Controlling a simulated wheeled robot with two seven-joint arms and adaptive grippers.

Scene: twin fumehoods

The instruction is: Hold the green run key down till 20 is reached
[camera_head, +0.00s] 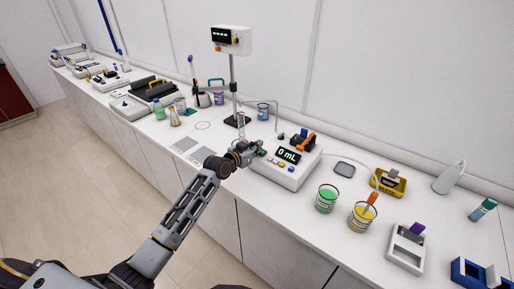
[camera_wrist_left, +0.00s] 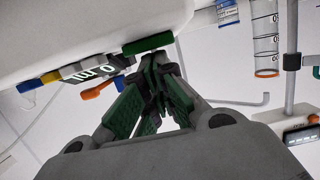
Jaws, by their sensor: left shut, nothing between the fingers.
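The white pump unit (camera_head: 283,172) stands on the bench, and its dark display (camera_head: 288,155) reads 0 mL. The green run key (camera_wrist_left: 148,43) sits on the unit, at the end of its row of coloured keys. My left gripper (camera_head: 246,150) is at the left end of the unit in the head view. It is shut and empty. In the left wrist view its fingertips (camera_wrist_left: 155,60) are close to the green key. I cannot tell whether they touch it. The display also shows upside down in the left wrist view (camera_wrist_left: 92,73). My right gripper is not in view.
A stand with a raised display box (camera_head: 231,39) and a glass cylinder (camera_head: 241,125) are behind my left gripper. Beakers of green (camera_head: 326,199) and yellow (camera_head: 362,216) liquid stand to the right. An orange clip-like part (camera_head: 303,138) sits on the unit.

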